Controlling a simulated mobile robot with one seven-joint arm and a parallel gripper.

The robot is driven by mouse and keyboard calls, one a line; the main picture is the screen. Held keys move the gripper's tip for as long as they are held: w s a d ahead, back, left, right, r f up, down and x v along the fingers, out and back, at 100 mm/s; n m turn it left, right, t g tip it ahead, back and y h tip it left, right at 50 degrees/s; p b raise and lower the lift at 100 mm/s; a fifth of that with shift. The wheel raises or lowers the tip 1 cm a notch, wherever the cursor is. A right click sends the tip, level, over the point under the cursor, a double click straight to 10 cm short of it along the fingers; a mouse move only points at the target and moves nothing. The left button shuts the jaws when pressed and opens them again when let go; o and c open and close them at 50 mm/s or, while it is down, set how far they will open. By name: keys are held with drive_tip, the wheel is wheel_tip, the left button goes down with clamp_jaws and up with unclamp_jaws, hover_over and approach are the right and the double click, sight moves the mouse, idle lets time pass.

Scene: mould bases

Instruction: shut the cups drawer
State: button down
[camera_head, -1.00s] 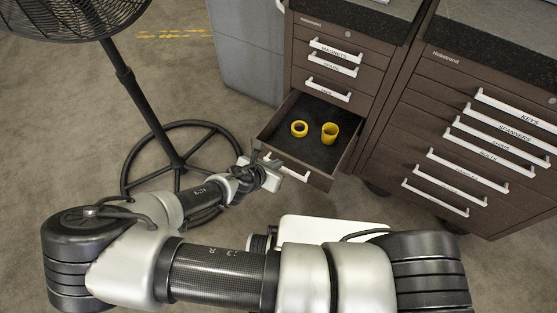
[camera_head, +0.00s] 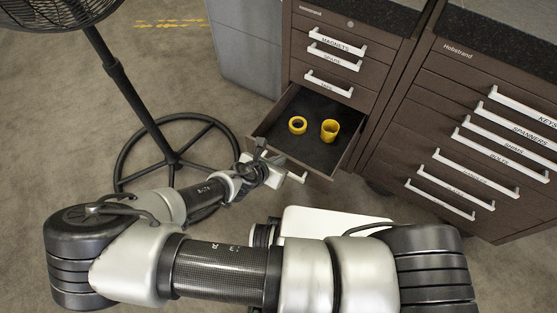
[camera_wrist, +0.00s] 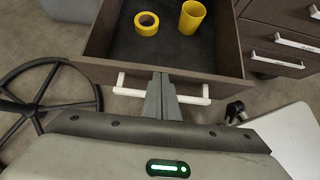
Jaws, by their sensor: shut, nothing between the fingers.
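The open drawer (camera_head: 285,143) is the lowest one of the left dark cabinet and is pulled well out. It holds a yellow ring (camera_head: 297,125) and a yellow cup-like cylinder (camera_head: 330,130). Its own label is not readable. In the wrist view the drawer (camera_wrist: 95,42) lies straight ahead, with its white handle (camera_wrist: 130,91) on the front. My gripper (camera_wrist: 161,76) is shut and empty, its fingertips at the middle of the drawer front, over the handle; I cannot tell whether they touch. In the head view my gripper (camera_head: 284,163) is at the drawer front.
Shut drawers labelled magnets and others (camera_head: 337,42) are above. A second cabinet (camera_head: 470,130) with several shut drawers stands to the right. A black fan stand (camera_head: 170,158) stands on the floor left of my arm. A grey bin (camera_head: 245,45) stands behind.

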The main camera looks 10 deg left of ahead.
drive_tip(key=w+d, duration=0.5)
drive_tip(key=w, duration=0.7)
drive_tip(key=w+d, duration=0.5)
drive_tip(key=w, duration=0.7)
drive_tip(key=shift+b, duration=0.4)
